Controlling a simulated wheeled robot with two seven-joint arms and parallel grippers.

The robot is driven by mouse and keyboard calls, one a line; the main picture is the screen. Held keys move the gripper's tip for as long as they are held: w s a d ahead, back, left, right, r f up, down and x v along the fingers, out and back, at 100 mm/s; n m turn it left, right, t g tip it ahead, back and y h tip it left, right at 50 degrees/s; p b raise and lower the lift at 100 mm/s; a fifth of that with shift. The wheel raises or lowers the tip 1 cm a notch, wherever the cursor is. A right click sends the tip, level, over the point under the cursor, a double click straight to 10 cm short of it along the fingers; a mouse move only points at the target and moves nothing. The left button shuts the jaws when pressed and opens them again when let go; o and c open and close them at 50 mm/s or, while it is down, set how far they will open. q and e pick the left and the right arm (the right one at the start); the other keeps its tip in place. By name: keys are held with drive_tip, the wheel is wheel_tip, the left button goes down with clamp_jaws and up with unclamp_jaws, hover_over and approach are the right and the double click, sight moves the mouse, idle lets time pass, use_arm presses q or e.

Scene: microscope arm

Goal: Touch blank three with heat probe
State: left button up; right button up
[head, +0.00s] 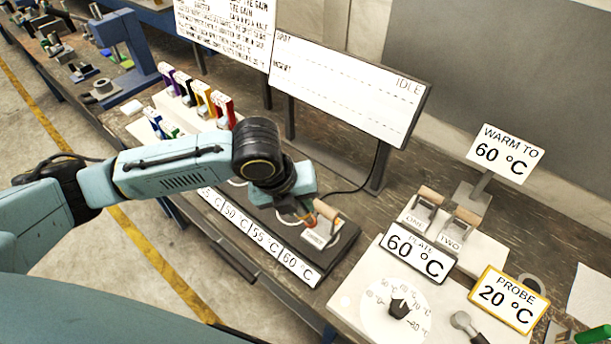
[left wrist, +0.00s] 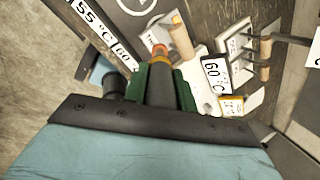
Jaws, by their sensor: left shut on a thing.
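My left gripper (left wrist: 163,85) is shut on the heat probe (left wrist: 160,65), a grey rod with a yellow band and an orange tip. In the head view the gripper sits over the dark strip of labelled seats, its fingers largely hidden by the wrist. Blank three (head: 319,236) appears to be the small white block with a wooden handle at the strip's 60 °C end; its lettering is too small to read surely. The orange tip overlaps the block in both views; I cannot tell whether they touch. My right gripper is not in view.
Blanks one (head: 421,213) and two (head: 456,235) stand on the right behind the plate sign (head: 415,257), reading 60 °C. The probe sign (head: 508,299) reads 20 °C. The large board (head: 345,90) reads IDLE. A rack of coloured holders (head: 200,100) stands behind my arm.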

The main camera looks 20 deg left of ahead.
sight(301, 217)
use_arm(q)
drive_tip(key=shift+w+d+r+m+h+p, duration=0.2)
drive_tip(key=shift+r+m+h+p, duration=0.15)
drive_tip(key=shift+m, duration=0.55)
drive_tip(key=shift+f, duration=0.75)
wheel_tip(301, 217, down, 4)
drive_tip(key=b, duration=0.5)
drive_tip(key=shift+f, duration=0.25)
drive_tip(key=shift+f, duration=0.55)
drive_tip(key=shift+s+f, duration=0.1)
drive_tip(key=shift+f, duration=0.05)
idle(1.5)
drive_tip(key=shift+p, duration=0.3)
